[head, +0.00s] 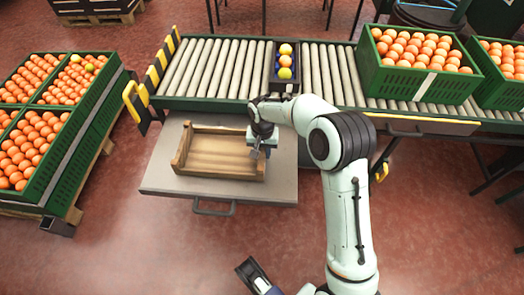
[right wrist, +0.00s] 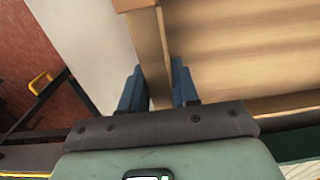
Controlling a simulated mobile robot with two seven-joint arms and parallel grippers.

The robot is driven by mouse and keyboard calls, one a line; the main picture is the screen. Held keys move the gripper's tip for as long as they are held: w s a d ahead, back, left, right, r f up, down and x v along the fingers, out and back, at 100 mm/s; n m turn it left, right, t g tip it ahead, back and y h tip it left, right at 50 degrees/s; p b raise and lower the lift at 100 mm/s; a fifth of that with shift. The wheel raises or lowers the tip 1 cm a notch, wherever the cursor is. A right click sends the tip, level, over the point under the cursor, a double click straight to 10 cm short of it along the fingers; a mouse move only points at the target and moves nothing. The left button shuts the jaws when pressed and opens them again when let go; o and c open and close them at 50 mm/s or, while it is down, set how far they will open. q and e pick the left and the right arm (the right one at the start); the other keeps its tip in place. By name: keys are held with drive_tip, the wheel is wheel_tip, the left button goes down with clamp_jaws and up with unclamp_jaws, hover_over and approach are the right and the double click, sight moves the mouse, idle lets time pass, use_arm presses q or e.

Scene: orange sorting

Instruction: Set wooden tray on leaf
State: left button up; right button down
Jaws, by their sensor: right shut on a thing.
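The wooden tray (head: 180,150) is a shallow, empty, light-brown box. It looks level over the grey leaf (head: 160,180), a flat panel with a handle in front of the conveyor. I cannot tell whether its bottom touches the leaf or is slightly above it. My right gripper (head: 261,148) is shut on the tray's right wall. In the right wrist view, its blue fingers (right wrist: 158,88) stand on either side of that wall (right wrist: 150,50). A dark part at the bottom edge may be my left gripper (head: 256,276); its jaws are not clear.
The roller conveyor (head: 205,70) runs behind the leaf, with a small dark box (head: 273,78) of fruit on it. Green crates of oranges stand on the right (head: 388,83) and left (head: 67,128). A yellow-black striped guard (head: 158,68) is at the conveyor's left end.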

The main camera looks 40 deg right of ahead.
drive_tip(key=c, duration=0.8)
unclamp_jaws()
drive_tip(key=shift+c, duration=0.2)
drive_tip(key=shift+r, duration=0.1)
wheel_tip(320, 180, up, 8)
drive_tip(key=shift+f+p, duration=0.25)
drive_tip(key=shift+p, duration=0.9)
use_arm(q)
drive_tip(key=shift+t, duration=0.3)
drive_tip(key=r, duration=0.1)
drive_tip(key=d+r, duration=0.1)
drive_tip(key=r, duration=0.1)
drive_tip(key=w+r+p, duration=0.1)
drive_tip(key=shift+w+d+r, duration=0.1)
drive_tip(key=shift+d+r, duration=0.3)
use_arm(e)
wheel_tip(320, 180, up, 4)
drive_tip(key=shift+r, duration=0.2)
